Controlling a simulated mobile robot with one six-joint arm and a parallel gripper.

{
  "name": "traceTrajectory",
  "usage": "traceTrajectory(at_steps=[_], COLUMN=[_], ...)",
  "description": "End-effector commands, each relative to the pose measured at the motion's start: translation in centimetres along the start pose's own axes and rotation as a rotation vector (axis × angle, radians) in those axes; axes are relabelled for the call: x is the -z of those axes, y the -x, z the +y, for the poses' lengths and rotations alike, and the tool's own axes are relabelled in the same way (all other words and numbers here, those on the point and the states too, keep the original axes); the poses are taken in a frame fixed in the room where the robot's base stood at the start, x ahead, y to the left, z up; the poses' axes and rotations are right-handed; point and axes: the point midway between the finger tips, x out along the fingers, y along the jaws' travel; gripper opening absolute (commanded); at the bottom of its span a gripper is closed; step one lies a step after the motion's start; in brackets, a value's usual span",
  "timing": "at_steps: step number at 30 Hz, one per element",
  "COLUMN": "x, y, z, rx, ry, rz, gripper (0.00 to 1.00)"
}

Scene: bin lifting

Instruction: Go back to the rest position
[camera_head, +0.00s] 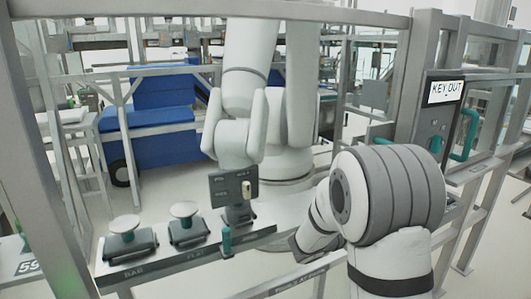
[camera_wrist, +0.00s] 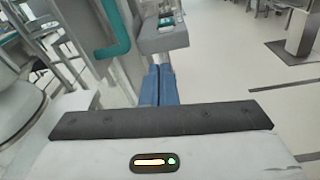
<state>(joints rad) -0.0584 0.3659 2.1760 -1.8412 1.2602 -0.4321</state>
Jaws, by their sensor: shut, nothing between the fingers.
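My gripper (camera_wrist: 160,76) shows in the wrist view as two blue fingers side by side, shut and empty. They point away over the pale floor, below a grey box (camera_wrist: 161,38) with a teal handle (camera_wrist: 113,32) to its left. In the head view my white and grey arm fills the right foreground, and the gripper's fingers cannot be made out there.
In the head view a fence post and panel with a "KEY OUT" sign (camera_head: 445,91) and teal handle (camera_head: 466,135) stand close behind my arm. A shelf (camera_head: 190,259) with two white-topped devices is at lower left. A large white robot arm (camera_head: 286,120) stands beyond.

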Motion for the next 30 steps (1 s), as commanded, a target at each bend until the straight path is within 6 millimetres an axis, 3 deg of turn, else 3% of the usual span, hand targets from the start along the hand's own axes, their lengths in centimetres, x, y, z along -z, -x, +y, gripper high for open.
traceTrajectory(at_steps=[1,6,13,17,21,25,30], x=[-1.5,-3.2,-3.1,-2.9,-2.9,-3.3,-3.6], y=[0.6,3.9,11.2,16.2,21.1,24.2,25.9], z=[-2.0,-9.2,-15.5,-17.1,-17.3,-16.9,-16.5], rx=[0.070,0.341,0.694,0.889,1.083,1.218,1.304], ry=[-0.082,-0.407,-0.878,-1.149,-1.406,-1.571,-1.667], rz=[0.041,0.217,0.460,0.603,0.747,0.844,0.900], gripper=[0.00,0.00,0.00,0.00,0.00,0.00,0.00])
